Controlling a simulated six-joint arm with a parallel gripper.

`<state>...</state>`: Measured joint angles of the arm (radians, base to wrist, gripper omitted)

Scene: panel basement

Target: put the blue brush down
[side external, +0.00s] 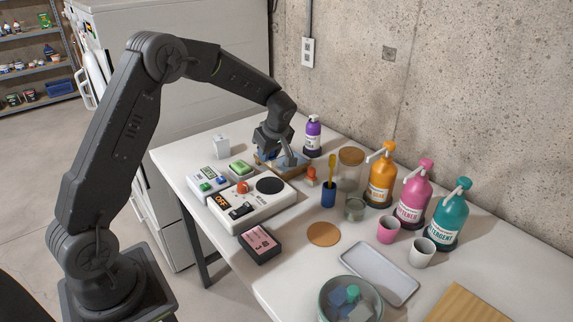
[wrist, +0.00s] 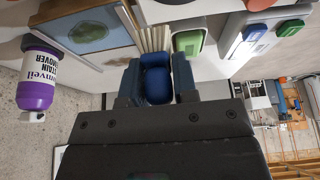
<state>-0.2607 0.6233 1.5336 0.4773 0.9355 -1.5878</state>
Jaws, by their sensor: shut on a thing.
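The blue brush (wrist: 157,84) is between the two fingers of my gripper (wrist: 157,88) in the wrist view. Its pale bristles (wrist: 154,38) point away from my gripper, beside the edge of a wood-rimmed tray (wrist: 125,22). In the side view my gripper (side external: 279,154) is low over the far end of the white table, at the wood-rimmed tray (side external: 262,169). There my gripper hides most of the brush. I cannot tell whether the bristles touch the table or the tray.
A green-topped box (side external: 241,168) and a white control panel (side external: 254,204) are in front.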

